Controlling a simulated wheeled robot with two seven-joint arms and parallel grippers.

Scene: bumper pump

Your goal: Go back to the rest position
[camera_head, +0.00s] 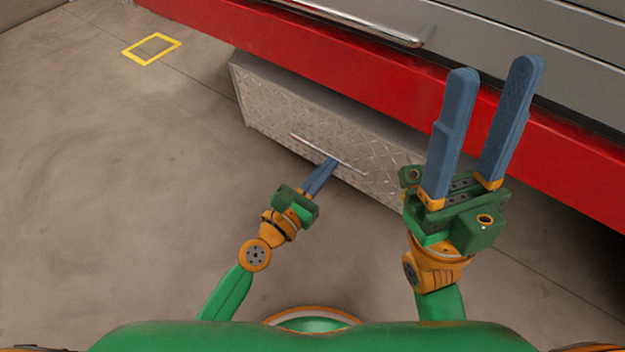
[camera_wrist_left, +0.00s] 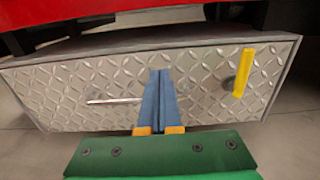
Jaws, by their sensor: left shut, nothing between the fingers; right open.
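My left gripper (camera_head: 328,172) is shut with its blue fingers together, in front of a diamond-plate metal box (camera_head: 270,112) under the red truck bumper. Its fingertips are close to the thin handle bar (camera_head: 305,143) on the box front; I cannot tell whether they touch it. In the left wrist view the closed fingers (camera_wrist_left: 160,75) point at the box front (camera_wrist_left: 210,75), with the bar (camera_wrist_left: 112,101) to their left. My right gripper (camera_head: 495,68) is open and empty, raised high, its fingers pointing up over the red bumper (camera_head: 360,72) in the picture.
A yellow upright piece (camera_wrist_left: 243,72) is on the right part of the box front in the left wrist view. A grey drawer-like panel with a silver handle (camera_head: 385,28) lies above the bumper. A yellow rectangle (camera_head: 152,60) marks the floor. The concrete floor (camera_head: 110,190) at left is clear.

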